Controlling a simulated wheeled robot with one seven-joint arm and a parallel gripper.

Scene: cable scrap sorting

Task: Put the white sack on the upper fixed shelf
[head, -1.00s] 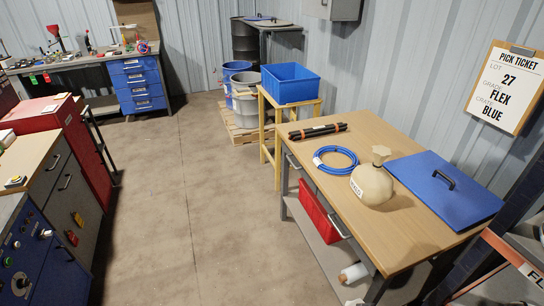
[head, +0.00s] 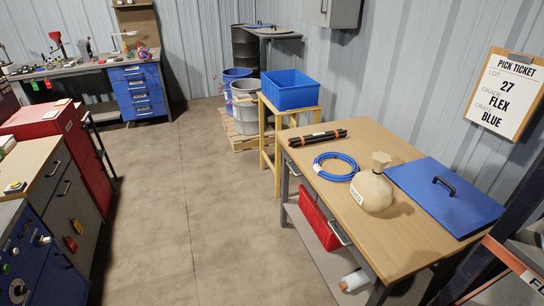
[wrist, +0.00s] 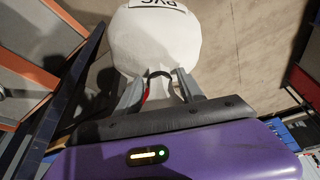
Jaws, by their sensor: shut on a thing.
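A white sack (wrist: 157,40) with a black-lettered PVC label fills the top middle of the wrist view. My gripper (wrist: 160,82) is shut on the sack's near end, between its two grey fingers. The sack's far end is cut off by the frame. Neither my gripper nor this sack shows in the head view. A rack with a dark upright and an orange beam (head: 512,262) stands at the right edge of the head view, only partly visible. In the wrist view, orange beams (wrist: 22,65) and dark uprights are on the left. Which shelf is the upper fixed one I cannot tell.
A wooden-topped workbench (head: 333,185) holds a beige sack (head: 372,185), a blue cable coil (head: 335,167), black rods (head: 318,137) and a blue lid (head: 440,195). A blue crate (head: 291,92) sits on a wooden stand. The floor on the left of the bench is clear.

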